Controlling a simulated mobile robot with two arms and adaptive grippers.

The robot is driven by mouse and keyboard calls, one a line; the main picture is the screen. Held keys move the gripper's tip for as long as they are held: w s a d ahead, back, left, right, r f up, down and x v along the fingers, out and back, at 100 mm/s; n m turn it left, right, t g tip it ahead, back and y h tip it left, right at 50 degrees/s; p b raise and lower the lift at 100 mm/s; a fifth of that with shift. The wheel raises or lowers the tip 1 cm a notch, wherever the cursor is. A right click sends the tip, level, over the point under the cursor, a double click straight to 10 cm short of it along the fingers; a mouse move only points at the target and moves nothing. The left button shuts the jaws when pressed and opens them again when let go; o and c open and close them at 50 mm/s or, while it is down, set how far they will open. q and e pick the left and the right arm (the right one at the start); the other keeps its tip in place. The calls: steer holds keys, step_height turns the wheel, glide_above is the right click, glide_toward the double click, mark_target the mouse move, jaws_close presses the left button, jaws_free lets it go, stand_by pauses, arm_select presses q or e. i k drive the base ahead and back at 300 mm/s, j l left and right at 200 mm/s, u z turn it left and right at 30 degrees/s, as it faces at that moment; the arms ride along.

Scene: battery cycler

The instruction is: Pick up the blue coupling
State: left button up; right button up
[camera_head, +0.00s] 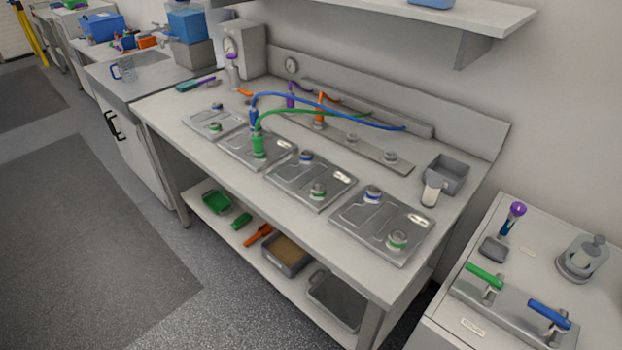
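The blue coupling (253,117) stands upright at the back left of the second metal plate from the left (281,151). A blue hose (330,109) arches from its top to the right. The green coupling (258,146) stands just in front of it on the same plate, with a green hose (318,111). The foot of the blue coupling is partly hidden, so I cannot tell exactly how it sits on its port. Neither of my grippers is in view.
Similar plates with blue-ringed and green-ringed ports lie along the bench (300,228). Purple (290,96) and orange (320,110) couplings stand behind. A grey bin (447,174) is at the right. A side cabinet carries green (485,276) and blue (549,314) handles. A shelf (490,16) overhangs the back.

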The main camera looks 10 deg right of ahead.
mark_target(254, 113)
steer(key=i+j+z, duration=0.1)
steer(key=i+j, duration=0.2)
steer(key=i+j+z, duration=0.1)
steer(key=i+j, duration=0.15)
steer(key=j, duration=0.25)
steer(key=i+j+z, duration=0.1)
steer(key=i+j, duration=0.15)
steer(key=j, duration=0.2)
